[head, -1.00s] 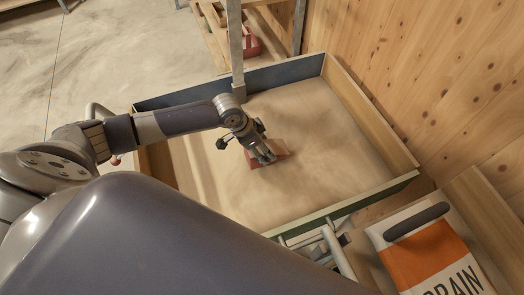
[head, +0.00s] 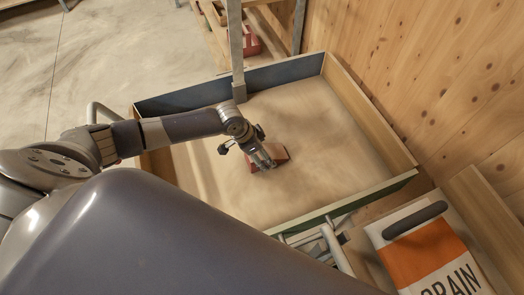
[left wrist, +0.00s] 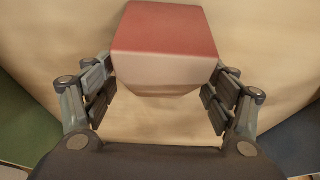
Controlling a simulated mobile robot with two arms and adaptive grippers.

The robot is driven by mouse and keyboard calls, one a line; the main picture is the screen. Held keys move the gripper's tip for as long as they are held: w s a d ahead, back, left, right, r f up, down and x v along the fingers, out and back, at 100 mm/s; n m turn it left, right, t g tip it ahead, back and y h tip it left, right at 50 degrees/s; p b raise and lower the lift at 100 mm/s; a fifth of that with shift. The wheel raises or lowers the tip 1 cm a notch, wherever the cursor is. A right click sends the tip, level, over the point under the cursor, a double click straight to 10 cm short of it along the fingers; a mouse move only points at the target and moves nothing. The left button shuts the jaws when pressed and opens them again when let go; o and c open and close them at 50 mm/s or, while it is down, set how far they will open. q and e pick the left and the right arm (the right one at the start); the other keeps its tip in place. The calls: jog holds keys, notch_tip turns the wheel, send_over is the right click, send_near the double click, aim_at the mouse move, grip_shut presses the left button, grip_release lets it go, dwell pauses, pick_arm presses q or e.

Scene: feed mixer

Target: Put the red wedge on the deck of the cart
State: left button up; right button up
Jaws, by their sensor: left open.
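The red wedge (head: 281,154) lies in a shallow walled bed with a tan floor (head: 320,120). I cannot tell whether this bed is the cart's deck. My left gripper (head: 266,163) is over the wedge and covers part of it in the head view. In the left wrist view the wedge (left wrist: 165,35) shows a red top and a paler near face. The open fingers of the left gripper (left wrist: 160,92) stand either side of the wedge's near end, with the fingertips close to its sides. Contact is unclear. My right gripper is not in view.
The bed has a dark blue far wall (head: 190,97) and a green near edge (head: 365,194). A grey post (head: 235,45) stands at its far side. A wooden wall (head: 430,90) is at right. A grain bag (head: 425,255) lies lower right. Another red object (head: 251,43) is behind.

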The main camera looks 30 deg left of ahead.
pick_arm(q)
jog(key=shift+r, duration=0.1)
jog(key=b+v, duration=0.1)
jog(key=v, duration=1.1)
jog(key=shift+s, duration=0.1)
